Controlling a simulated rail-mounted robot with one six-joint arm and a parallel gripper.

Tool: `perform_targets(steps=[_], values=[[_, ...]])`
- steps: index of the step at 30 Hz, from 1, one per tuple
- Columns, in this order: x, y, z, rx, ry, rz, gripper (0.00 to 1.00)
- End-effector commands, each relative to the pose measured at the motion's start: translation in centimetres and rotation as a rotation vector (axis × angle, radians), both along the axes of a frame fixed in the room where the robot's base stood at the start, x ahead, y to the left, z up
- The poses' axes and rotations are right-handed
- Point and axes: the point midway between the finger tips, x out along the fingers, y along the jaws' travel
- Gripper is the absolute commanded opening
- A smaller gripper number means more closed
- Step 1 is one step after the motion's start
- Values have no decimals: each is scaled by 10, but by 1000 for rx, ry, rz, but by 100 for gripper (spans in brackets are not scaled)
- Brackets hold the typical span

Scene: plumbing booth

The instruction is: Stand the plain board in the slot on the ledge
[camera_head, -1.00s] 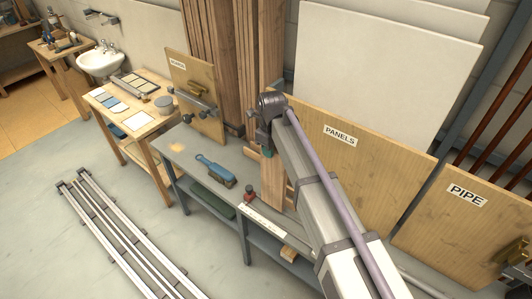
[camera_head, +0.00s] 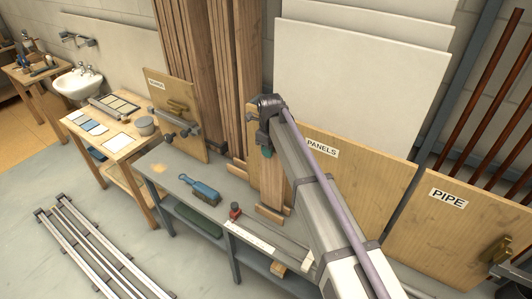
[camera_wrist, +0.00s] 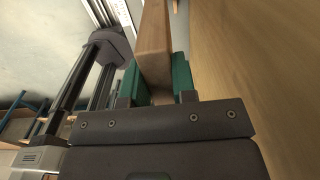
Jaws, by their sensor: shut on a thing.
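My gripper (camera_head: 266,150) is shut on a plain wooden board (camera_wrist: 155,50); its green fingers (camera_wrist: 182,75) press on both sides of it in the wrist view. In the head view the board (camera_head: 271,185) hangs roughly upright below my gripper, in front of the panel marked PANELS (camera_head: 350,175). Its lower end is near a short wooden piece (camera_head: 270,214) at the grey bench; I cannot tell whether they touch. I cannot make out the slot for certain. My arm hides part of the bench and panel.
A blue-handled brush (camera_head: 203,190) and a small red-topped item (camera_head: 235,211) lie on the grey bench (camera_head: 178,178). Tall planks (camera_head: 200,70) and white sheets (camera_head: 360,80) stand behind. A panel marked PIPE (camera_head: 450,230) is at right. Floor rails (camera_head: 80,245) lie at left.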

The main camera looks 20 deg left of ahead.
Motion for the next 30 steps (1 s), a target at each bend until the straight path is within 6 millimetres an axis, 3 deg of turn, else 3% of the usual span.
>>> perform_targets(steps=[2,21,30], values=[[7,-1,0,0,0,-1,0],[5,-1,-60,0,0,0,0],[5,-1,-67,0,0,0,0]])
